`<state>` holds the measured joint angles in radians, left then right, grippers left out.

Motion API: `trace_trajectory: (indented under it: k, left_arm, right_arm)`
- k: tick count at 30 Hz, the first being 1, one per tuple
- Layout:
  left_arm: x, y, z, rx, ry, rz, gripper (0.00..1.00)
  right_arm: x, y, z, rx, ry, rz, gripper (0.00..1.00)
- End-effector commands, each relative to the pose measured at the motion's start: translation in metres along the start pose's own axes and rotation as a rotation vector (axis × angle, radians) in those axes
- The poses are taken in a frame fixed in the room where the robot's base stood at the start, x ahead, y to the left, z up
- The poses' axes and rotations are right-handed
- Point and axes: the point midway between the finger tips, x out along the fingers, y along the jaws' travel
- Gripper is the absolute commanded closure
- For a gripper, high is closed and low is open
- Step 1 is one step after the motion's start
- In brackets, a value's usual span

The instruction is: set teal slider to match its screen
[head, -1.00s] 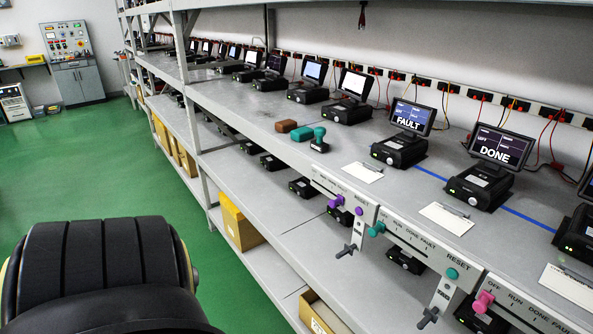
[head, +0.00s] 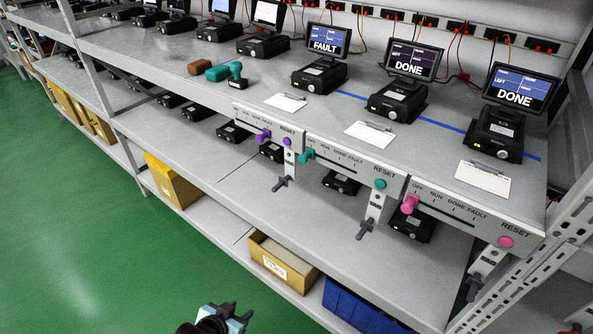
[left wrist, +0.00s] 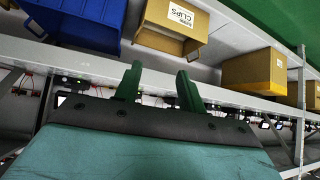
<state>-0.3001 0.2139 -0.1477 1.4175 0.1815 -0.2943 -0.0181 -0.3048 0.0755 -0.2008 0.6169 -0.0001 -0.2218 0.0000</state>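The teal slider knob (head: 306,155) sits at the left end, by OFF, on the middle front panel (head: 345,166). Its scale reads OFF, RUN, DONE, FAULT from left to right. A round teal RESET button (head: 380,184) is at the panel's right end. The screen (head: 413,62) behind this panel reads DONE. My left gripper (head: 230,313) is at the bottom edge of the head view, in front of the rack and well below the slider. In the left wrist view its two fingers (left wrist: 158,88) stand apart with nothing between them. My right gripper is not clearly seen.
A purple knob (head: 263,136) is on the left panel and a pink knob (head: 410,203) on the right panel. Their screens read FAULT (head: 326,40) and DONE (head: 517,90). Dark handles (head: 366,229) hang below the panels. A box (head: 283,262) and blue bin (head: 362,308) fill the low shelf.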

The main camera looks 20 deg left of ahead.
Motion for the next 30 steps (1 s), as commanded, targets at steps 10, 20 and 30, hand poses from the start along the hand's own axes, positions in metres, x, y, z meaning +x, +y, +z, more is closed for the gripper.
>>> trace_trajectory:
  k: [10, 20, 30]
  left_arm:
    - [-0.112, 0.018, -0.247, 0.034, 0.54, 0.116, 0.6]
    - [-0.202, 0.043, -0.323, 0.072, 0.764, 0.203, 0.6]
    - [-0.178, 0.053, -0.354, 0.072, 0.776, 0.206, 0.6]
  right_arm:
    - [0.013, 0.005, -0.002, -0.002, 0.006, 0.007, 0.64]
    - [0.017, 0.005, -0.004, -0.002, 0.01, 0.007, 0.64]
    - [0.017, 0.005, -0.004, -0.001, 0.01, 0.007, 0.64]
